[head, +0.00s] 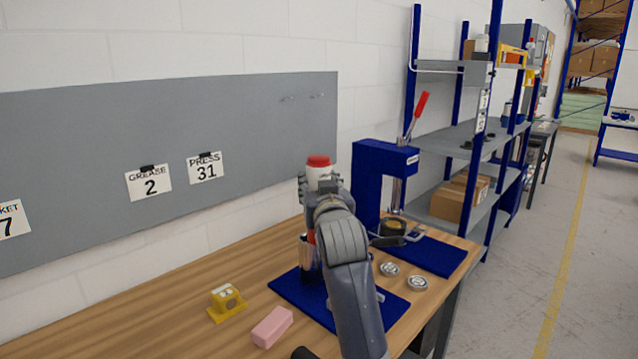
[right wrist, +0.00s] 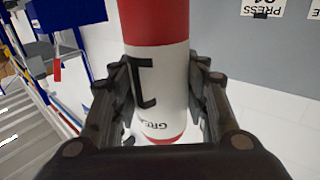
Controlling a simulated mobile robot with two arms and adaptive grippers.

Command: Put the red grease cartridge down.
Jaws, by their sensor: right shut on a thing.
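The red grease cartridge is a white cylinder with a red end and black lettering. In the head view its red top and white body (head: 318,172) stick up above my right gripper (head: 322,190). The right wrist view shows the cartridge (right wrist: 158,75) between the two fingers of my right gripper (right wrist: 165,95), which are shut on its white body. In the head view it looks upright, above the blue mat (head: 290,290) on the wooden bench. My right arm hides part of the mat. My left gripper is not in view.
A blue press (head: 368,185) with a red lever stands behind on the right, by another blue mat (head: 448,258). A pink block (head: 272,327), a yellow block (head: 226,302) and metal rings (head: 418,283) lie on the bench (head: 150,325). The bench's back left is clear.

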